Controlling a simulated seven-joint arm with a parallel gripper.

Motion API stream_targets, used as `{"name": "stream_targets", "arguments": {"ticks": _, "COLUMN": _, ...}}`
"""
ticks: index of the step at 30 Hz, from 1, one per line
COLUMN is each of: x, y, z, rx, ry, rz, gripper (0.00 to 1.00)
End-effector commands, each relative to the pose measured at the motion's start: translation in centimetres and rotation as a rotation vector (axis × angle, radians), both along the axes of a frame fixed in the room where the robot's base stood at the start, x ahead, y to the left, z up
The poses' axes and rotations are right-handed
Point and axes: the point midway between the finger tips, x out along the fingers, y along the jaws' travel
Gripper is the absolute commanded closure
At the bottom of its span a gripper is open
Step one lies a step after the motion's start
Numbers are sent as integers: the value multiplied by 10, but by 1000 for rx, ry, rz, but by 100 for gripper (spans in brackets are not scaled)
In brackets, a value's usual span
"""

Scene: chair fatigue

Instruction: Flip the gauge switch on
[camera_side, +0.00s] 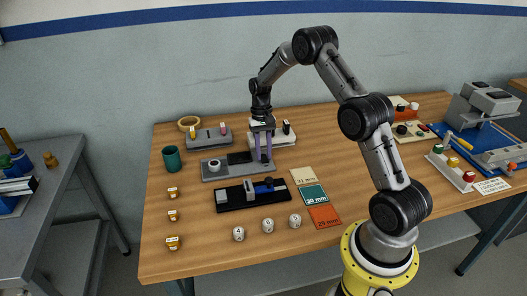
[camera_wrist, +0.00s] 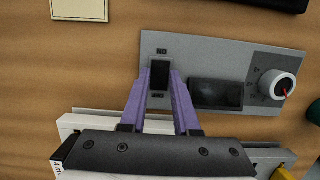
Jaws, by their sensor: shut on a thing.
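The gauge is a grey panel (camera_side: 224,175) on the wooden table, with a dark display (camera_side: 239,158) and a white knob (camera_side: 214,166). In the wrist view the panel (camera_wrist: 208,50) also shows its display (camera_wrist: 216,94), the knob with a red mark (camera_wrist: 277,84) and a black switch (camera_wrist: 160,74) in a slot. My gripper (camera_side: 264,158) points down at the panel's right end in the side view. In the wrist view its purple fingers (camera_wrist: 160,88) stand on either side of the switch, shut on it.
A white device (camera_side: 283,140) stands right behind my gripper. A grey block with coloured knobs (camera_side: 208,137) is behind the gauge. A black slide fixture (camera_side: 238,197) lies in front. A green cup (camera_side: 172,158) stands left. Coloured cards (camera_side: 314,194) lie front right.

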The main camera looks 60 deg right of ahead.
Motion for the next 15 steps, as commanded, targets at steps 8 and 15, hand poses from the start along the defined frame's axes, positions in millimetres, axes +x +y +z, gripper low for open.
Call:
{"name": "stream_targets", "arguments": {"ticks": 8, "x": -1, "y": 1, "z": 1, "rx": -58, "ry": -60, "rz": 1, "gripper": 100}}
{"name": "stream_targets", "arguments": {"ticks": 15, "x": -1, "y": 1, "z": 1, "rx": -58, "ry": -61, "rz": 1, "gripper": 100}}
